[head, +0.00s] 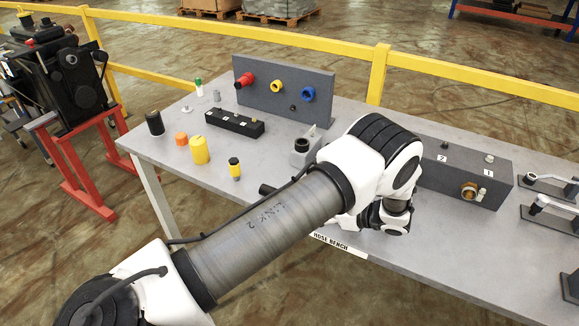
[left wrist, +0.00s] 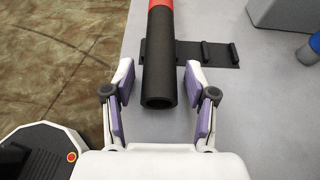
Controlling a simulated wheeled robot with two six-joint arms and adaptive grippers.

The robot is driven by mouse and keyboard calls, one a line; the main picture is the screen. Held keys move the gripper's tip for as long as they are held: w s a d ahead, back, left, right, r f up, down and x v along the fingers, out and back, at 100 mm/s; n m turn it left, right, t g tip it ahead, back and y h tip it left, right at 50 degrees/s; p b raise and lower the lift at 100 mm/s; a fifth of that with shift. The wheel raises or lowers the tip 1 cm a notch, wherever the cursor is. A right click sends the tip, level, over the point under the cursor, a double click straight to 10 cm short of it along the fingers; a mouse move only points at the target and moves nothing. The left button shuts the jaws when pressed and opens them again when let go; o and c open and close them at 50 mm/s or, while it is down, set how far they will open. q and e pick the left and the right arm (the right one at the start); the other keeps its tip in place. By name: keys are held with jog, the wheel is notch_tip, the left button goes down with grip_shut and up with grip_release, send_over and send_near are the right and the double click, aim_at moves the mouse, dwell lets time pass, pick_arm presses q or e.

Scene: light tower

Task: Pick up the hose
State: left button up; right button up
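The hose (left wrist: 161,75) is a thick black tube with a red section farther along it. In the left wrist view it lies on a flat black rack (left wrist: 221,54) with raised ridges on the grey bench. Its open end faces my camera. My left gripper (left wrist: 158,82) is open, with one purple-padded finger on each side of the hose end and a visible gap on both sides. In the head view my left arm crosses in front and hides most of the hose; a short black end (head: 267,189) that may be part of it shows beside the arm. My right gripper is not in view.
The grey bench (head: 215,185) carries a panel (head: 285,88) with red, yellow and blue fittings, a black block (head: 234,123), several small cylinders, and a grey numbered box (head: 465,172) at right. A yellow railing (head: 384,60) runs behind. The bench edge is close on the left wrist view's left.

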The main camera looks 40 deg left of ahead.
pick_arm(q)
grip_shut()
jog(key=shift+r, duration=0.1)
